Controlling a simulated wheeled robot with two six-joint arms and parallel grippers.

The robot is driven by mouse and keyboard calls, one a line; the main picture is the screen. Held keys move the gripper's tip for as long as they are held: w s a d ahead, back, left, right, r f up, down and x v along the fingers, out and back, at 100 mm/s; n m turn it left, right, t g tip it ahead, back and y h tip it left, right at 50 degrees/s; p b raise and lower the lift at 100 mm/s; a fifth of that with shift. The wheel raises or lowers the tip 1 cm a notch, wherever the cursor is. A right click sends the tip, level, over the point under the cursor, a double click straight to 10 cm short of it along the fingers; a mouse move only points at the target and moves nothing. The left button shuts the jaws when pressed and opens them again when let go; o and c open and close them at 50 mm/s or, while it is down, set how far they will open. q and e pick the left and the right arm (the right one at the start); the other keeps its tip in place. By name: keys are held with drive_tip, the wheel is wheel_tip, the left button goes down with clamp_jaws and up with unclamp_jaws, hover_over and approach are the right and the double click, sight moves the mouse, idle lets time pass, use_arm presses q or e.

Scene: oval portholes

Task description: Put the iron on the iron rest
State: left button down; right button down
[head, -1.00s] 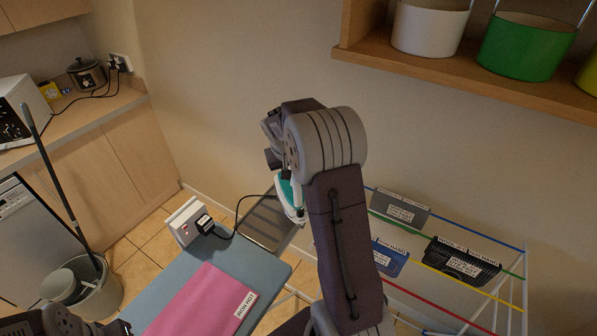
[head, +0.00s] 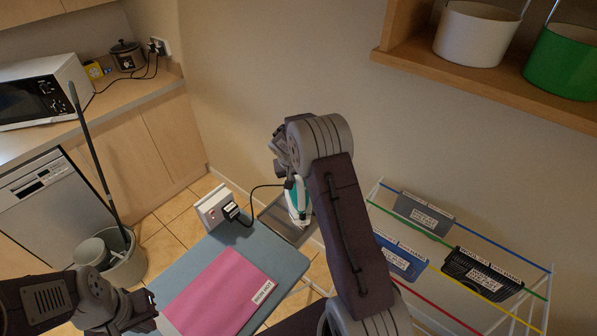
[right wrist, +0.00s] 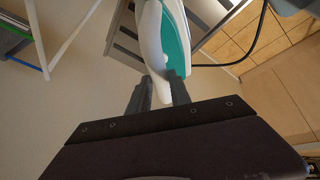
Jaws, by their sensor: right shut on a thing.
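The white and teal iron (head: 297,205) is in my right gripper, in front of the grey slatted iron rest (head: 272,218) at the far end of the ironing board. In the right wrist view my right gripper (right wrist: 160,90) is shut on the white part of the iron (right wrist: 176,42), with the slats of the rest (right wrist: 125,38) behind it. I cannot tell whether the iron touches the rest. In the head view my right arm hides most of this gripper. My left gripper (head: 147,308) is at the lower left, beside the board; its finger opening is unclear.
A drying rack (head: 440,255) stands on the right. A mop bucket (head: 125,262) stands on the left.

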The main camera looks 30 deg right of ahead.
drive_tip(key=shift+r, duration=0.2)
drive_tip(key=shift+f, duration=0.1)
drive_tip(key=c, duration=1.4)
unclamp_jaws()
drive_tip(key=shift+s+f, duration=0.1)
drive_tip(key=shift+s, duration=0.05)
drive_tip(key=shift+o, duration=1.1)
drive_tip(key=shift+a, duration=0.1)
